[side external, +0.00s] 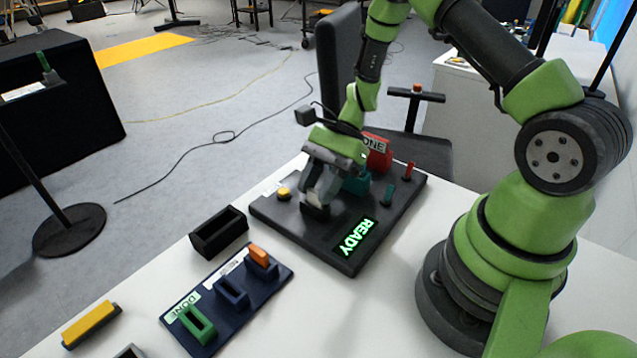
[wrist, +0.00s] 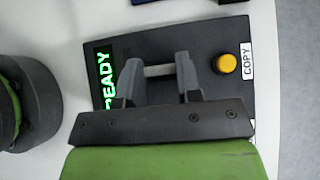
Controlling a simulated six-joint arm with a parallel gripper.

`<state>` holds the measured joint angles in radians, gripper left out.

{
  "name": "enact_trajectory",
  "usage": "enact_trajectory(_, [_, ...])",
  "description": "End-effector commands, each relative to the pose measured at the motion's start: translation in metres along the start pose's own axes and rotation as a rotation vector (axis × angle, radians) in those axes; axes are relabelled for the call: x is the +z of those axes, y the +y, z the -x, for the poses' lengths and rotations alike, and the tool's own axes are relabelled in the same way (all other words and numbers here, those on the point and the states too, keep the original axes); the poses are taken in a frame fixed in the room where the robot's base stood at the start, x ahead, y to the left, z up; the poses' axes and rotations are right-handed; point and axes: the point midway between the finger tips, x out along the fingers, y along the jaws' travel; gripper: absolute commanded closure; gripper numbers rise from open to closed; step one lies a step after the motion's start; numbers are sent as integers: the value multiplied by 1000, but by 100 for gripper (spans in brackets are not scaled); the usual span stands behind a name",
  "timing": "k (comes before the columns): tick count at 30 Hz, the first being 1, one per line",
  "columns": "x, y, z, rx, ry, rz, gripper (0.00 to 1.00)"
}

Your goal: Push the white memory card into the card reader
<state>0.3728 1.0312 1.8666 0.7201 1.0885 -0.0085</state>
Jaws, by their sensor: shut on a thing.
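My gripper (side external: 320,192) is low over the black console (side external: 277,220). In the wrist view its two grey fingers (wrist: 160,82) are shut on a thin pale bar, which I take to be the white memory card (wrist: 158,70). A small black block (side external: 315,211) at the fingertips looks like the card reader. The fingers hide most of it. I cannot tell how deep the card sits in it. A lit green READY display (side external: 357,237) is on the console beside it.
A black open box (side external: 219,232), a navy slotted board (side external: 210,319) with an orange piece (side external: 258,255), and a yellow bar (side external: 91,324) lie to the left.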

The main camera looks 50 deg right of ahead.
Motion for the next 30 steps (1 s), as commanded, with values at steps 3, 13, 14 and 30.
enact_trajectory(3, [-2, 0, -2, 0, 0, 0, 100])
enact_trajectory(13, [-2, 0, -2, 0, 1, 0, 52])
enact_trajectory(14, [-2, 0, -2, 0, 1, 0, 45])
enact_trajectory(30, [-1, -1, 11, -4, -1, 1, 38])
